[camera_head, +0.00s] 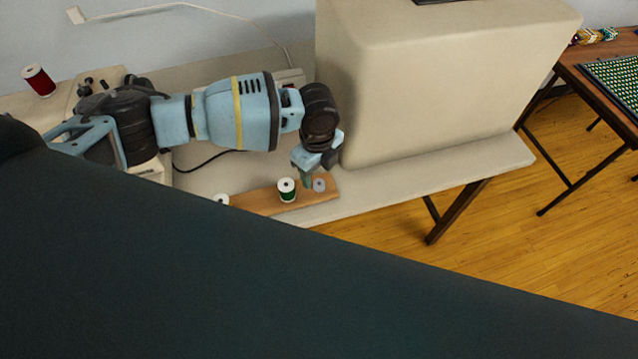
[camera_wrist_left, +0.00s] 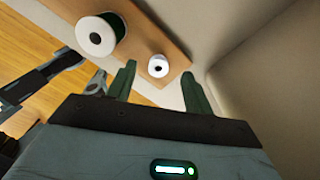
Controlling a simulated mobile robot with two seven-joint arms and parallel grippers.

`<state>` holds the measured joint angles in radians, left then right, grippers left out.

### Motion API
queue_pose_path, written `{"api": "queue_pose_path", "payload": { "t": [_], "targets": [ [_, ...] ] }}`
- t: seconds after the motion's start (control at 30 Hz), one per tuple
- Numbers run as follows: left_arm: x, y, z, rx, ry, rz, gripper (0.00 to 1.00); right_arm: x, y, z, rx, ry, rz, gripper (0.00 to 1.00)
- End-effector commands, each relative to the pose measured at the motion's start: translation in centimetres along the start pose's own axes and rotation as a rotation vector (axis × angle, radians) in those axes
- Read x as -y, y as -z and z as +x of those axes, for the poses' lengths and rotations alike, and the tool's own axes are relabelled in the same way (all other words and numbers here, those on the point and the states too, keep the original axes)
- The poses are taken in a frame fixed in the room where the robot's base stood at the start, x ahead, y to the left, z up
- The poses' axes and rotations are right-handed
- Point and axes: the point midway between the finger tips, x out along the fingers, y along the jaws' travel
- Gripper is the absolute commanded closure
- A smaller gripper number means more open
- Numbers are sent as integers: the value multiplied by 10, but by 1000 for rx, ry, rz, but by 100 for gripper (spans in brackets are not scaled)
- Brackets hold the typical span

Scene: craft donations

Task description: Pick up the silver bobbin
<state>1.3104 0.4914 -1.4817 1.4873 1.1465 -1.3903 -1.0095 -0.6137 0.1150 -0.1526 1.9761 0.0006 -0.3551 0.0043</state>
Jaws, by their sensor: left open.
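The silver bobbin (camera_head: 319,185) is a small pale disc near the right end of a wooden board (camera_head: 262,200). In the left wrist view the bobbin (camera_wrist_left: 158,66) shows as a bright ring with a dark centre on the board (camera_wrist_left: 160,38). My left gripper (camera_head: 312,176) points down just above the bobbin. Its two fingers are apart, and in the wrist view the bobbin appears between their tips, with bare space on both sides. I cannot tell whether the tips reach its height.
A green thread spool (camera_head: 287,190) stands on the board close beside the bobbin. Another spool (camera_head: 221,199) is partly hidden further left. A large beige block-shaped thing (camera_head: 440,95) stands close to the right of the gripper. A red spool (camera_head: 38,80) is at far left.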

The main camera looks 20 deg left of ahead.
Motion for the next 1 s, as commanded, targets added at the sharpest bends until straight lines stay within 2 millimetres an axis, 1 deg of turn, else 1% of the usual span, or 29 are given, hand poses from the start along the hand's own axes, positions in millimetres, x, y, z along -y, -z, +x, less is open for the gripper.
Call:
{"api": "queue_pose_path", "payload": {
  "t": [0.1,0.2,0.3,0.5,0.87,1.0],
  "targets": [
    [-1,-1,17,1,-1,-1,48,-2,0,0,1,0,-7,64],
    [-2,-1,26,1,-1,-1,48,-2,-2,0,4,0,-10,64],
    [-2,-1,30,1,0,-1,48,-2,-2,0,4,0,-10,64],
    [-1,-1,30,1,1,-1,48,-2,-2,0,4,0,-9,64],
    [-1,-1,30,1,1,-1,95,0,-1,0,2,-1,3,64],
    [-1,-1,30,1,1,-1,96,1,-1,0,2,-1,6,64]
  ]
}}
